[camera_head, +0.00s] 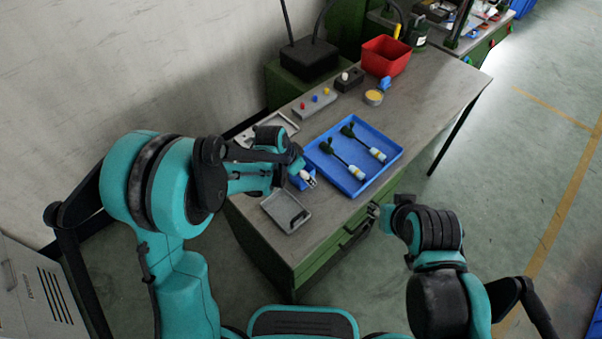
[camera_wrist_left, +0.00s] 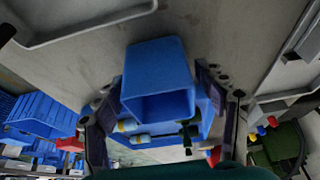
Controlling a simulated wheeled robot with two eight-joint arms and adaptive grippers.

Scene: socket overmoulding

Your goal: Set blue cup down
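The blue cup (camera_wrist_left: 158,70) is a square, open-topped box. It fills the middle of the left wrist view, its open mouth towards the camera. My left gripper (camera_wrist_left: 160,88) has one finger against each side of it. In the head view the cup (camera_head: 297,183) shows as a small blue patch, partly hidden by my left gripper (camera_head: 307,178), between the grey tray and the blue tray. Whether the cup's base touches the table is hard to tell. My right gripper (camera_head: 374,210) is beside the table's front edge, away from the cup; its fingers are too small to read.
A blue tray (camera_head: 326,175) with two dark-handled, white-ended tools lies to the right of the cup. A grey tray (camera_head: 277,206) lies in front at the left. A red bin (camera_head: 386,56), a yellow-topped round container (camera_head: 374,97) and a button panel (camera_head: 315,103) stand farther back.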

